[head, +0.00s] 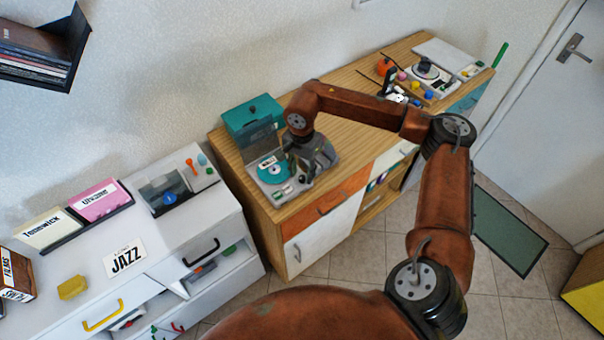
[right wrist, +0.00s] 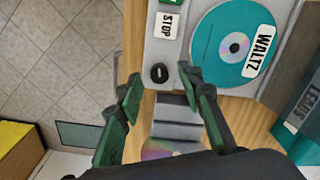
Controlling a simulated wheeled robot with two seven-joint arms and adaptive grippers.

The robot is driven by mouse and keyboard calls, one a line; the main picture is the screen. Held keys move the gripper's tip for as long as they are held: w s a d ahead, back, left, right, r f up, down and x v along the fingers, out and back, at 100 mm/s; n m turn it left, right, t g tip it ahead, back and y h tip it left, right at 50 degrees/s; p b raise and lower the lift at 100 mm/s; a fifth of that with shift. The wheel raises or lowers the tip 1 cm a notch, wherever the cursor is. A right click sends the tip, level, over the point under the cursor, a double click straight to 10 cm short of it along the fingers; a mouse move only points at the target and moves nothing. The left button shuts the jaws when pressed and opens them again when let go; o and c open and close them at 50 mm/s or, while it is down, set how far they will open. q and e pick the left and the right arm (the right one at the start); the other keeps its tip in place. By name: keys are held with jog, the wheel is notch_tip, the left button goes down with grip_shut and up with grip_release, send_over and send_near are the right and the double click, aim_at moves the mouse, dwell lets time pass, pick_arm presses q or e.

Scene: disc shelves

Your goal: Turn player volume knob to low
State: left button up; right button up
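The disc player (head: 264,183) stands on the wooden cabinet in the head view, with a teal disc (head: 272,172) on it. In the right wrist view the teal disc (right wrist: 232,42) is labelled WALTZ, and the player's grey panel (right wrist: 165,48) has a STOP label (right wrist: 166,24). A small round black knob (right wrist: 158,73) with a short light mark sits at the panel's near end. My right gripper (right wrist: 158,82) is open, one green fingertip on each side of the knob in the picture. I cannot tell whether they touch it. My left gripper is out of view.
A teal box (head: 252,117) stands behind the player. Grey blocks (right wrist: 177,115) and a silver disc (right wrist: 165,150) lie beside the player. A white drawer unit (head: 190,230) with a JAZZ sign (head: 125,257) is at left. More items crowd the cabinet's far end.

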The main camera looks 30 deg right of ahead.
aim_at(302, 177)
notch_tip(302, 177, up, 11)
dwell(0.3)
jog(key=shift+s+f, duration=0.1)
dwell(0.4)
